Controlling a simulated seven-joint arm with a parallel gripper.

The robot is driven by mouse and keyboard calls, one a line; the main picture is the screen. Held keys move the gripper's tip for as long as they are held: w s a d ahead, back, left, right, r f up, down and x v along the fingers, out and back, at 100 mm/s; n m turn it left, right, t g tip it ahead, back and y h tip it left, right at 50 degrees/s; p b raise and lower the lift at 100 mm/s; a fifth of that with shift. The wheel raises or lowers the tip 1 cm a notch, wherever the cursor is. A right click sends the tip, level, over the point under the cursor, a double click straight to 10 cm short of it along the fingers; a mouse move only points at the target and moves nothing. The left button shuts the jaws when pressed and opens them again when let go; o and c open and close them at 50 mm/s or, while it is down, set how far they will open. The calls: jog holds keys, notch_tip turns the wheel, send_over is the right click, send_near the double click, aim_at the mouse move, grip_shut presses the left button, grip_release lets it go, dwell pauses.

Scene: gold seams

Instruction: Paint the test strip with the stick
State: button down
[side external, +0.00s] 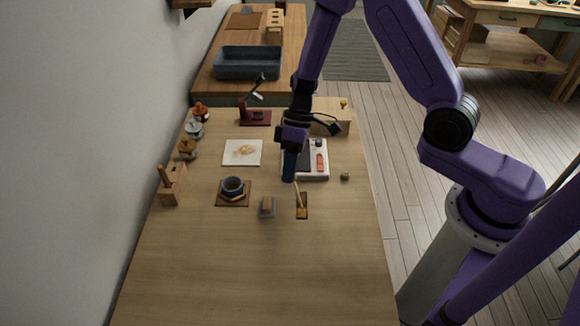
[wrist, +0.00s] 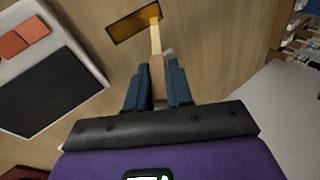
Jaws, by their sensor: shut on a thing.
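My gripper (side external: 289,177) points down over the table, just behind the strip. In the wrist view its blue fingers (wrist: 158,82) are shut on the stick (wrist: 155,42), a slim pale wooden rod with a thicker grip between the fingers. The stick (side external: 298,197) slants down towards the front in the side view. The test strip (side external: 302,211) is a small brown rectangle on the table. In the wrist view the strip (wrist: 130,24) looks amber with a dark edge. The stick's tip overlaps the strip near one end; I cannot tell whether it touches.
A small grey block-like holder (side external: 267,208) stands left of the strip. A dark cup (side external: 233,184) sits on a brown mat (side external: 221,200). A white tray (side external: 318,176) with dark and red pads is behind. A small knob (side external: 345,176) lies right. The table's front is clear.

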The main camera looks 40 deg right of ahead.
jog(key=shift+f, duration=0.7)
jog(key=shift+w+d, duration=2.05)
jog(key=shift+w+d+f, duration=0.15)
jog(key=shift+w+d, duration=0.15)
jog(key=shift+d, duration=0.05)
jog(key=shift+s+a, duration=1)
jog(key=shift+s, duration=0.05)
jog(key=shift+s+a+r, duration=0.35)
jog(key=shift+s+a, duration=0.05)
jog(key=shift+a, duration=0.1)
jog(key=shift+s+a+f, duration=0.15)
jog(key=shift+s+a, duration=0.75)
